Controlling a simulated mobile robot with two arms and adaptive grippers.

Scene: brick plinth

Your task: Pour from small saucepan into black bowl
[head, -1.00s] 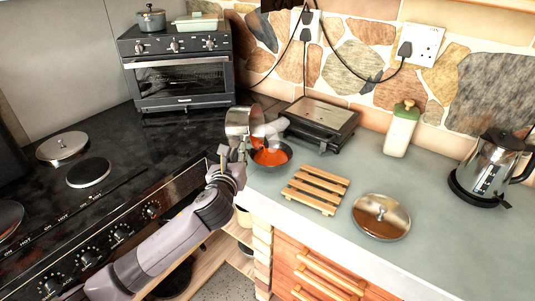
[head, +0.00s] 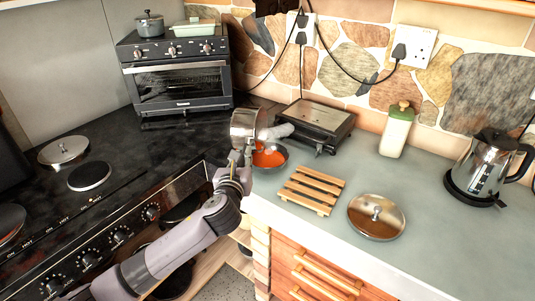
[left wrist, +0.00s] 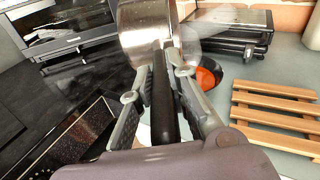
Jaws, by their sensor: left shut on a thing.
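The small shiny metal saucepan (head: 244,122) is held on its side above the black bowl (head: 283,166), its mouth toward the right. My left gripper (head: 236,160) is shut on its dark handle, which shows between the fingers (left wrist: 163,68) in the left wrist view. The saucepan's body (left wrist: 145,22) is just beyond the fingertips there. The bowl stands on the grey counter near the stove edge and holds orange-red liquid. In the left wrist view the bowl (left wrist: 219,74) is partly hidden by the finger. I cannot make out a clear stream now. My right gripper is not in view.
A grill press (head: 318,122) stands close behind the bowl. A wooden slatted trivet (head: 312,190) and a pot lid (head: 376,217) lie to the right. A bottle (head: 397,132) and kettle (head: 484,165) stand farther right. A toaster oven (head: 180,80) is behind the stove.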

